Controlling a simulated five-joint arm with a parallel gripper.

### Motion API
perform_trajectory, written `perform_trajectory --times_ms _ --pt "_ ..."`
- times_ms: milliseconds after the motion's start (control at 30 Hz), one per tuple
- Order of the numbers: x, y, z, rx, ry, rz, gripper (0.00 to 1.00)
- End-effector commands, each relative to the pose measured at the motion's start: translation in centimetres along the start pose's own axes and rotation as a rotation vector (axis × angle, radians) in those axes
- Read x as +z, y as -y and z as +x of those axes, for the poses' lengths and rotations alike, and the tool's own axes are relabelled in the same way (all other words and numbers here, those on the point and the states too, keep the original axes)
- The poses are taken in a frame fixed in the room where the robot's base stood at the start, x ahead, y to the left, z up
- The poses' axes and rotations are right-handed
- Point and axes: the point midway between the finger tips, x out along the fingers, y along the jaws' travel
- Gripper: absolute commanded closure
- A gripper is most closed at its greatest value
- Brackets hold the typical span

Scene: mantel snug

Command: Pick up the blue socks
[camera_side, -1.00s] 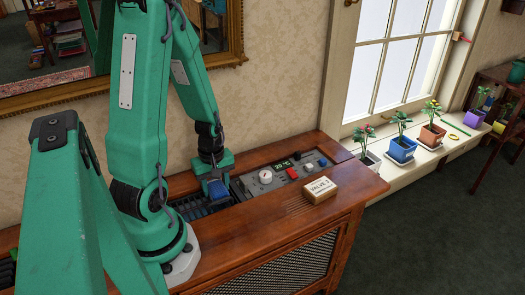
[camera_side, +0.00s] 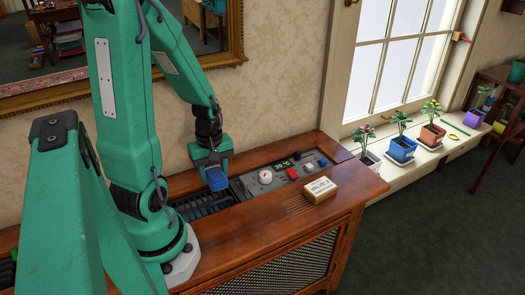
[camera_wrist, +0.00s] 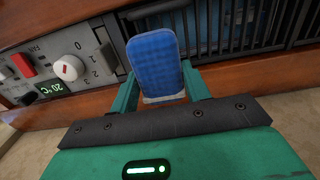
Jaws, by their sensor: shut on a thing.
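The blue socks (camera_side: 216,179) are a folded, rounded bundle at the tip of my gripper (camera_side: 211,163). In the wrist view the blue socks (camera_wrist: 153,58) stand between the two green fingers of my gripper (camera_wrist: 160,92), which is shut on them. In the side view they are held a little above the dark slatted grille (camera_side: 200,204) in the wooden cabinet top.
A control panel (camera_side: 279,176) with a white knob, a red switch and a green display lies right of the grille. A small "VALVE" box (camera_side: 320,190) sits near the front edge. Blue shows behind the grille bars (camera_wrist: 230,28). Potted plants (camera_side: 402,149) line the windowsill.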

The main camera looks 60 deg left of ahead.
Motion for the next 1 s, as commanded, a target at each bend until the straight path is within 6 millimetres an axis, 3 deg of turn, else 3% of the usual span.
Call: perform_trajectory --times_ms 400,1000 --pt "0.0 0.0 -4.2 0.002 -0.002 0.0 0.76" --pt "0.0 0.0 -4.9 0.0 0.0 0.0 0.76"
